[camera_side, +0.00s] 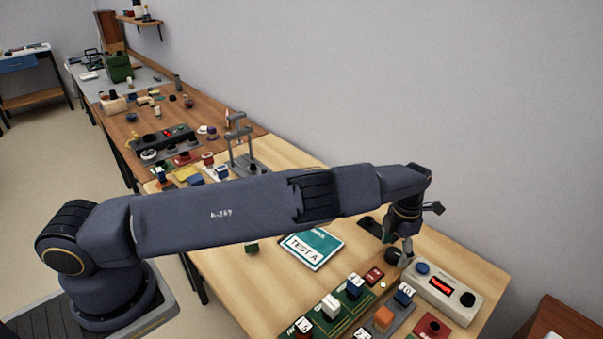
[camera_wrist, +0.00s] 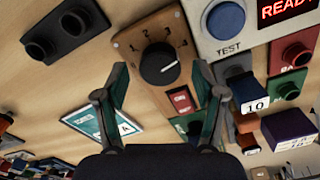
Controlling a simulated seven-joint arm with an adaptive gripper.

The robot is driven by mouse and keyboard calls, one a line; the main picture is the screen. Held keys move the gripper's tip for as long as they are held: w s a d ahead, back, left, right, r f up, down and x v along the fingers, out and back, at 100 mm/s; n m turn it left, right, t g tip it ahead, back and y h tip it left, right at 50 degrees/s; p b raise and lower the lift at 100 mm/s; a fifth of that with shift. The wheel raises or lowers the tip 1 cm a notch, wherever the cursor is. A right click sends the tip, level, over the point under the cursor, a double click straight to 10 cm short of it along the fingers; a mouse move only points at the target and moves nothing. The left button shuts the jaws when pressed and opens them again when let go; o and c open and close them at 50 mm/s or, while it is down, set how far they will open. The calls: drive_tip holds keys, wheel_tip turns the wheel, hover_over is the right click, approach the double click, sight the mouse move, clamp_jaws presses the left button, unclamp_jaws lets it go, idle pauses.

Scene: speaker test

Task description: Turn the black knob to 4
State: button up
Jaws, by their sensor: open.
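The black knob (camera_wrist: 160,63) sits on a brown dial plate (camera_wrist: 150,27) with small numerals around its upper side, in the wrist view. A white pointer line on the knob points to the right and slightly up; I cannot tell exactly which mark it meets. My gripper (camera_wrist: 161,88) is open, with one finger to the left and one to the right of the knob, both lower in the picture. Nothing is between the fingers that I can see them touching. In the side view my gripper (camera_side: 405,243) is above the black knob (camera_side: 392,257), which it partly hides.
Right of the dial is a grey box with a blue TEST button (camera_wrist: 226,20) and a red READY display (camera_wrist: 285,8). Close to the right finger are a blue block marked 10 (camera_wrist: 245,88) and a red label (camera_wrist: 181,100). A TEST A booklet (camera_side: 312,248) lies on the table.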

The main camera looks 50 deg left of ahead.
sight(394, 253)
wheel_tip(394, 253, up, 11)
drive_tip(key=shift+r, duration=0.15)
